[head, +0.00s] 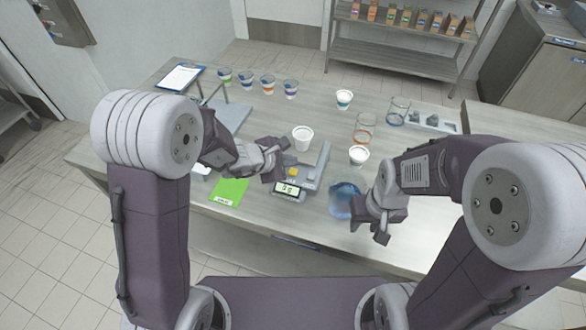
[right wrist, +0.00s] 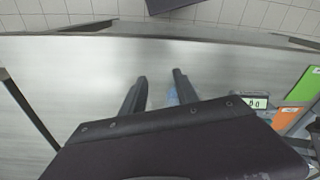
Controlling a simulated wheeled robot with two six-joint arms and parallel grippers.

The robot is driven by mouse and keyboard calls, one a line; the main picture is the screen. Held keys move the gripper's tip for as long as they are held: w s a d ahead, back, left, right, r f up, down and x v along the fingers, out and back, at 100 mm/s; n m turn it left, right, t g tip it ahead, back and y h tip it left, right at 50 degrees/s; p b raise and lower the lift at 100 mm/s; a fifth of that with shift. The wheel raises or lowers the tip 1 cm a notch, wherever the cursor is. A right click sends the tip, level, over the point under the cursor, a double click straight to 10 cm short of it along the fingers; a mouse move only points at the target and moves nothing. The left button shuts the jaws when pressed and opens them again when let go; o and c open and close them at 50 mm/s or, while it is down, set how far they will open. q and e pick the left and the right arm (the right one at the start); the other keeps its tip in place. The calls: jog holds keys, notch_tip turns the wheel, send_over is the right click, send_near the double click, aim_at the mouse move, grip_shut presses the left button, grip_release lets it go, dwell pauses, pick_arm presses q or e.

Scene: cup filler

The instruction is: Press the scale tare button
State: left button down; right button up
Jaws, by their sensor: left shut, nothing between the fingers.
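The scale (head: 288,189) lies on the table, its lit display facing me; the digits are too small to read surely. A small yellow patch (head: 292,172) shows just behind the display; I cannot tell if it is the tare button. My left gripper (head: 277,174) is shut and empty, just left of the yellow patch; contact cannot be made out. My right gripper (head: 380,229) is at the table's front, right of a blue translucent container (head: 344,200). In the right wrist view its fingers (right wrist: 158,84) stand apart, and the display (right wrist: 254,102) shows at the right.
A green card (head: 229,190) lies left of the scale. A white cup (head: 303,137) stands behind it, another white cup (head: 359,155) to its right. Glass beakers (head: 364,128) and several small coloured cups (head: 267,84) stand farther back. An orange card (right wrist: 284,118) shows in the wrist view.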

aim_at(290, 172)
pick_arm(q)
jog(key=shift+r+p, duration=1.15)
jog(key=shift+r, duration=0.85)
jog(key=shift+f, duration=0.1)
jog(key=shift+a, duration=0.1)
notch_tip(290, 172, up, 3)
jog(key=a, duration=0.3)
jog(key=s+a+f+m+g+y, duration=0.2)
jog(key=s+a+m+y, duration=0.1)
jog(key=s+a+m, duration=0.4)
jog(key=s+a+f+m+g+y, duration=0.3)
jog(key=s+a+m, duration=0.4)
jog(key=s+m, duration=0.4)
jog(key=shift+s+f+g, duration=0.2)
jog(key=shift+s+g, duration=0.1)
jog(key=shift+s, duration=0.3)
